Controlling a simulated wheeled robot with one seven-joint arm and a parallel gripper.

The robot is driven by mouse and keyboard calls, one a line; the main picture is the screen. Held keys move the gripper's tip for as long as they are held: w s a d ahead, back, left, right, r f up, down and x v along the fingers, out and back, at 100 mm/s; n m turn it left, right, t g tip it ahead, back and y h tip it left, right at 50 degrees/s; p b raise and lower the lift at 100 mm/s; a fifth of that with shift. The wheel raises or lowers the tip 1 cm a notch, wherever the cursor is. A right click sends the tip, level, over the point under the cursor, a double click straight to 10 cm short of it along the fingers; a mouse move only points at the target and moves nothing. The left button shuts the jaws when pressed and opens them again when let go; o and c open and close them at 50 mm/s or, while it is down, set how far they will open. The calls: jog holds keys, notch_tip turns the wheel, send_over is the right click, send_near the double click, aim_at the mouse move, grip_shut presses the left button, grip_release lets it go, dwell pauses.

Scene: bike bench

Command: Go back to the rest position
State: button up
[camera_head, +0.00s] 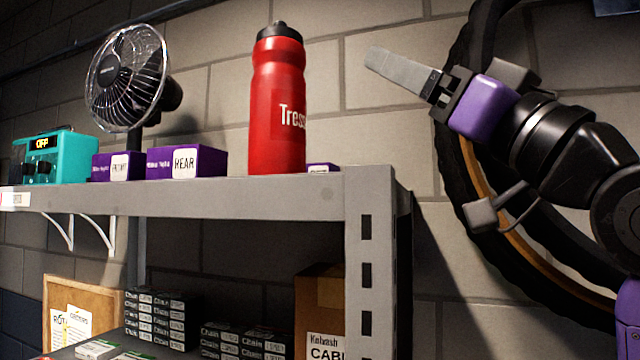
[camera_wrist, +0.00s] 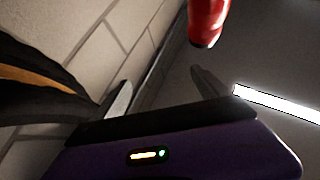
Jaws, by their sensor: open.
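My gripper (camera_head: 405,73) is raised at the right of the head view, to the right of the red bottle and level with its upper half. One long grey finger shows there, pointing left towards the bottle across a gap. In the wrist view my gripper (camera_wrist: 160,92) has its two fingers spread apart with nothing between them. The red bottle (camera_head: 277,110) stands upright on the shelf top near its right end, its black cap up.
The grey metal shelf (camera_head: 200,197) holds a fan (camera_head: 128,75), a teal box (camera_head: 70,158) and purple boxes (camera_head: 187,162). A lower level holds black boxes (camera_head: 160,318) and a cardboard box (camera_head: 318,310). Black tyres (camera_head: 465,240) hang on the block wall behind my arm.

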jog(key=w+d+f+m+t+h, duration=0.3)
jog(key=d+f+m+h, duration=0.15)
jog(key=f, duration=0.65)
jog(key=s+d+f+m+h, duration=0.2)
jog(key=f+h, duration=0.2)
jog(key=f, duration=0.6)
jog(key=s+d+f+m+h, duration=0.2)
jog(key=f+h, duration=0.1)
jog(key=f, duration=0.7)
jog(key=s+d+f+m+h, duration=0.2)
jog(key=f+h, duration=0.2)
jog(key=f, duration=0.6)
jog(key=s+a+f+n+g+b, duration=0.1)
jog(key=s+f+g, duration=0.8)
jog(key=s+f, duration=2.1)
jog(key=s+n+b, duration=0.1)
jog(key=s+n, duration=0.1)
jog(key=s, duration=0.1)
jog(key=shift+a+f, duration=0.15)
jog(key=shift+a, duration=0.1)
